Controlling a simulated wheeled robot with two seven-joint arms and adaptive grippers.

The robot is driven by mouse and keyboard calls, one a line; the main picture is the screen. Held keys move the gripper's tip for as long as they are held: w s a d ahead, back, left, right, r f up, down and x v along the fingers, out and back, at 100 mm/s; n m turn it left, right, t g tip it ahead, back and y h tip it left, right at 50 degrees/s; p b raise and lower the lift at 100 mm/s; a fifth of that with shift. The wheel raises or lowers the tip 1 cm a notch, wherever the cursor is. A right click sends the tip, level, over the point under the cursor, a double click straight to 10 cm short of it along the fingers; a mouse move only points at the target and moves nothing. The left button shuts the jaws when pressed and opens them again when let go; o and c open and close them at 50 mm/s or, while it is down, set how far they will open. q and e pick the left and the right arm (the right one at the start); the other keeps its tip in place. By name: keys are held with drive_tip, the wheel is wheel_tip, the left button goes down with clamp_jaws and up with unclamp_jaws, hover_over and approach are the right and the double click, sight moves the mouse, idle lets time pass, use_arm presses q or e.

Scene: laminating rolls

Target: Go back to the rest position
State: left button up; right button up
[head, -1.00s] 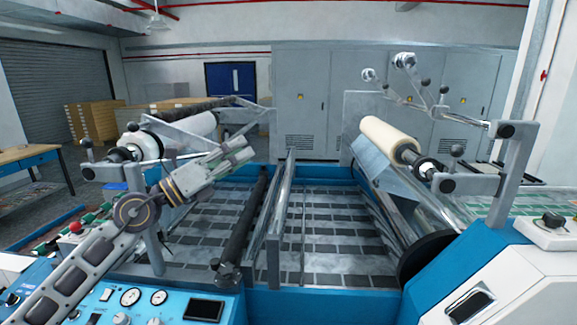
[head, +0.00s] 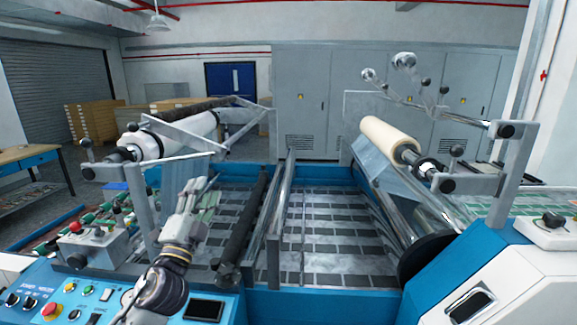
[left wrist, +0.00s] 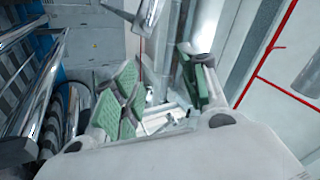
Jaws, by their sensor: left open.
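My left gripper (head: 196,187) is in the head view, low in front of the left part of the machine and above the blue control panel (head: 80,298). It points up and away, and nothing shows in it. In the left wrist view its green-padded fingers (left wrist: 165,92) are spread apart with an empty gap between them. My right gripper is not in view.
A white roll (head: 185,135) sits on the machine's left side and a cream roll (head: 388,138) on the right. A dark roller (head: 242,228) and metal bars stand close right of my left gripper. A grey box with a red button (head: 88,243) is to its left.

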use_arm(q)
drive_tip(key=s+a+f+n+g+y, duration=0.2)
drive_tip(key=s+f+n+g, duration=0.15)
drive_tip(key=f, duration=0.55)
drive_tip(key=s+a+f+n+g+y, duration=0.2)
drive_tip(key=f+n+g, duration=0.2)
drive_tip(key=f, duration=0.5)
drive_tip(key=s+a+f+n+g+y, duration=0.2)
drive_tip(key=s+f+n+g, duration=0.1)
drive_tip(key=f, duration=0.5)
drive_tip(key=s+d+f+n+g+h, duration=0.1)
drive_tip(key=s+d+f+g+h, duration=0.1)
drive_tip(key=s+f+g, duration=0.5)
drive_tip(key=s+d+f+n+g+h, duration=0.1)
drive_tip(key=s+d+f+n+g, duration=0.15)
drive_tip(key=s+f, duration=0.8)
drive_tip(key=s+f+m, duration=0.1)
drive_tip(key=s+f, duration=0.1)
drive_tip(key=f, duration=1.3)
drive_tip(key=s+f, duration=0.2)
drive_tip(key=f, duration=1.3)
drive_tip(key=s+a+f+g, duration=0.1)
drive_tip(key=s+a+f, duration=0.1)
drive_tip(key=s+f, duration=0.8)
drive_tip(key=s+a+f+g, duration=0.1)
drive_tip(key=s+f, duration=0.9)
drive_tip(key=s, duration=0.3)
drive_tip(key=shift+a+f, duration=0.4)
